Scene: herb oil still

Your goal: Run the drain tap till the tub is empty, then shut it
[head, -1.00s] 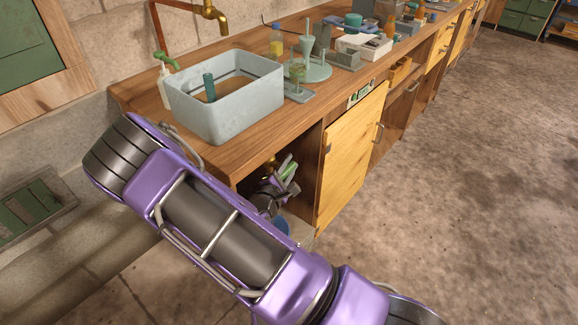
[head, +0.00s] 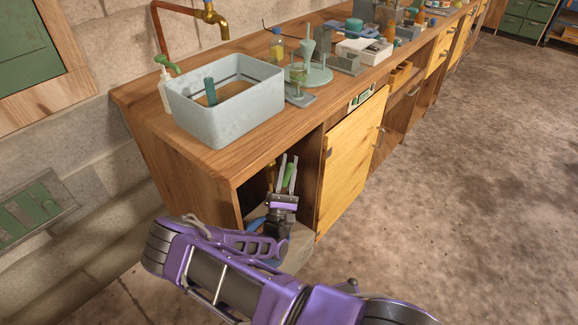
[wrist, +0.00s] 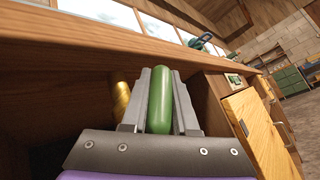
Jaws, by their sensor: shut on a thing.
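A pale grey-blue tub (head: 226,120) stands on the bench with brownish liquid in it. A teal upright tube (head: 210,91) stands in the liquid. In the open bay under the bench, my gripper (head: 288,168) points up and is shut on a green handle (head: 289,176), apparently the drain tap's. In the wrist view the green handle (wrist: 160,100) stands upright between the two grey fingers. A brass pipe (wrist: 121,101) shows to its left. The tap's body and outlet are hidden, so I cannot see any flow.
A yellow cupboard door (head: 350,160) borders the bay on the right. The bench top (wrist: 100,40) passes close above the fingers. A blue thing (head: 256,224) is partly hidden behind my arm. A brass faucet (head: 215,18) hangs behind the tub. The floor at right is clear.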

